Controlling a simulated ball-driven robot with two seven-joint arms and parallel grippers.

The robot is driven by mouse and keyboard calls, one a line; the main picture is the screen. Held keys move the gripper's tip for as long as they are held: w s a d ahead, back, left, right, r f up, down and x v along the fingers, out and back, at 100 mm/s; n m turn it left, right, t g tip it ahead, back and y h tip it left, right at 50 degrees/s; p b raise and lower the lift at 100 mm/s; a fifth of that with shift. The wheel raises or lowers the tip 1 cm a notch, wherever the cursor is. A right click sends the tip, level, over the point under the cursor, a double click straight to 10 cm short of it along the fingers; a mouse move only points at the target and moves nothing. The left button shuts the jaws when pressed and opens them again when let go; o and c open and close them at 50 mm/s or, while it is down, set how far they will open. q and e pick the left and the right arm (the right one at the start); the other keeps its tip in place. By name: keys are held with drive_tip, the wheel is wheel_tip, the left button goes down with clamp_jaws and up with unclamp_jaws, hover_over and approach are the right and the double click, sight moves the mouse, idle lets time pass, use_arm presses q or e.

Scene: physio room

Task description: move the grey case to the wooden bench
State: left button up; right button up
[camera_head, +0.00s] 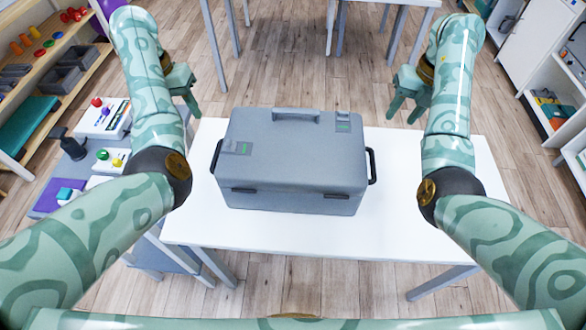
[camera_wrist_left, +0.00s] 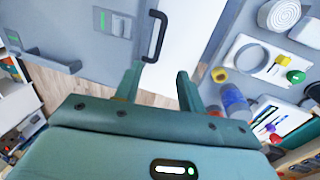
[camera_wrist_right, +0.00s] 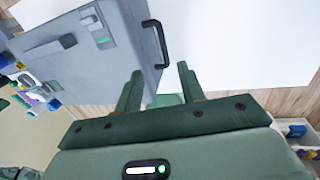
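The grey case (camera_head: 292,155) sits closed and upright on a white table (camera_head: 440,220). It has a black side handle at each end and a top grip. My left gripper (camera_head: 192,108) is open and empty, off the case's left end. In the left wrist view, the left side handle (camera_wrist_left: 155,36) is just beyond the open fingers (camera_wrist_left: 157,85). My right gripper (camera_head: 404,112) is open and empty off the right end. In the right wrist view, the right side handle (camera_wrist_right: 157,42) is just beyond its fingers (camera_wrist_right: 159,84). I cannot make out a wooden bench.
A side table with a white button box (camera_head: 103,118) and coloured pieces stands left of the white table. Wooden shelves (camera_head: 60,75) with bins are at the far left. White shelving (camera_head: 535,90) is at the right.

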use_arm(q)
approach(215, 156)
drive_tip(key=f, duration=0.2)
drive_tip(key=d+f, duration=0.1)
drive_tip(key=f, duration=0.5)
drive_tip(key=shift+s+d+f, duration=0.1)
drive_tip(key=shift+s+d, duration=0.1)
drive_tip(key=shift+d, duration=0.05)
use_arm(e)
approach(373, 157)
drive_tip(key=f, duration=0.2)
drive_tip(key=a+f, duration=0.1)
drive_tip(key=f, duration=0.5)
drive_tip(key=shift+w+a+f, duration=0.1)
drive_tip(key=shift+a+f, duration=0.1)
drive_tip(key=shift+a, duration=0.1)
use_arm(q)
clamp_jaws()
use_arm(e)
clamp_jaws()
use_arm(q)
drive_tip(key=shift+w, duration=0.1)
use_arm(e)
drive_tip(key=shift+r, duration=0.1)
